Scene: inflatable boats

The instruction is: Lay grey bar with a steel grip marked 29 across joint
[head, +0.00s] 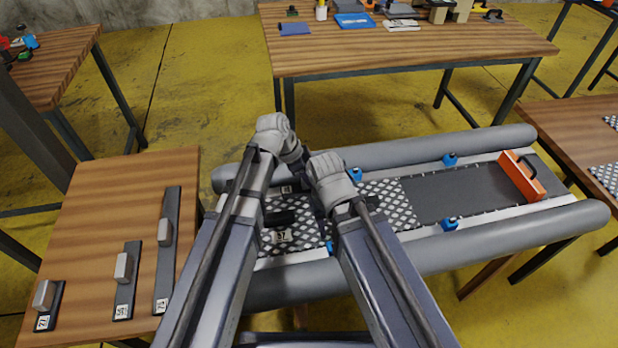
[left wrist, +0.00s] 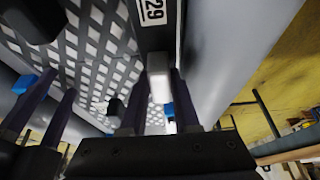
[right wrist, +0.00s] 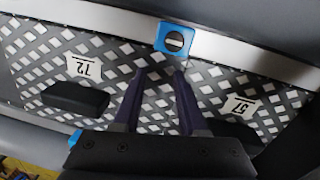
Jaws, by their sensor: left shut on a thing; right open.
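The grey bar marked 29 (left wrist: 172,30) hangs in my left gripper (left wrist: 156,95), whose fingers are shut on its pale steel grip (left wrist: 158,76). In the left wrist view the bar is over the chequered floor of the boat, beside a grey tube; I cannot tell whether it touches. In the head view the left gripper (head: 282,140) mostly hides the bar. My right gripper (right wrist: 160,78) is open and empty above the floor, between the panel marked 72 (right wrist: 35,45) and the panel marked 57 (right wrist: 270,100). The joint between these panels is partly hidden by its fingers.
Grey tubes (head: 430,148) flank the floor, with several blue latches (head: 450,159) along its edges. Black handles (right wrist: 75,97) stand up from the panels. An orange piece (head: 522,178) stands at the boat's right end. Three other bars (head: 167,250) lie on the left table (head: 85,215).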

